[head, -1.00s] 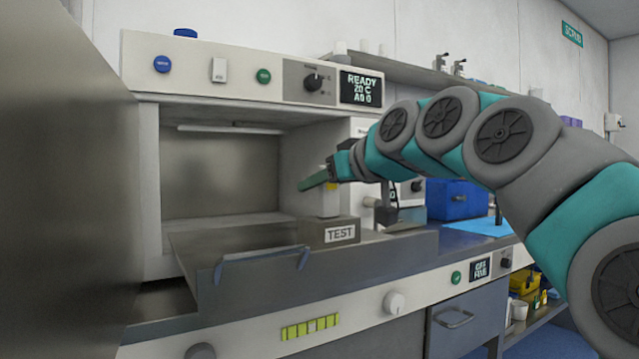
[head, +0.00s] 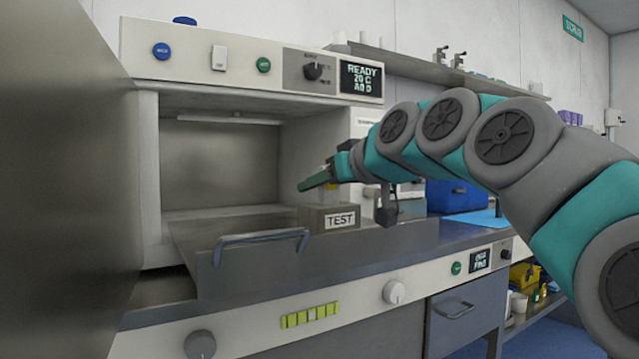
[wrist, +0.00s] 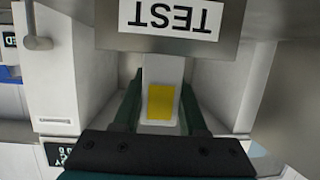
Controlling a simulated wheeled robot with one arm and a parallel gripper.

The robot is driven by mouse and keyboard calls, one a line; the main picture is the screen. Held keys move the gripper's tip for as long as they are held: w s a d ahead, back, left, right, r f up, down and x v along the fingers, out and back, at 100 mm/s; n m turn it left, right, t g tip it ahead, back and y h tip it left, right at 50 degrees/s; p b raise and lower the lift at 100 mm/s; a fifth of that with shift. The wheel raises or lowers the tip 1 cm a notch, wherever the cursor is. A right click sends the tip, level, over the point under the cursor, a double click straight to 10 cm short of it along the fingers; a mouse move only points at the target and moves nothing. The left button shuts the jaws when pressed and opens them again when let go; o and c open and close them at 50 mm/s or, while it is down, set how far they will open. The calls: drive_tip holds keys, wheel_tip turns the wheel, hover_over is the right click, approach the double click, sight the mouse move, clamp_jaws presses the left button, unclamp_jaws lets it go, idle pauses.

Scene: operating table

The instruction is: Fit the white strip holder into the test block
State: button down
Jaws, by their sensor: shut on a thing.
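My gripper (head: 318,181) is shut on the white strip holder (head: 332,194), just above the test block (head: 328,215). The holder looks upright, and its lower end meets the top of the block. How deep it sits in the block is hidden. In the wrist view my gripper (wrist: 162,85) has a dark finger on each side of the holder (wrist: 163,70), which carries a yellow patch. The grey block (wrist: 225,50) with its TEST label is at the top of that view, upside down.
The block stands on a grey tray or door (head: 235,235) with a blue handle (head: 262,238), in front of an open chamber (head: 220,165). A large dark panel (head: 60,180) fills the left. A control panel (head: 240,65) runs above the chamber.

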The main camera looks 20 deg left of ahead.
drive_tip(key=shift+f, duration=0.35)
drive_tip(key=shift+r, duration=0.1)
drive_tip(key=shift+r+p, duration=0.95)
drive_tip(key=shift+r, duration=0.65)
drive_tip(key=shift+f+b, duration=1.35)
drive_tip(key=shift+f, duration=0.35)
idle(0.9)
drive_tip(key=shift+c, duration=1.9)
unclamp_jaws()
drive_tip(key=shift+v, duration=3.95)
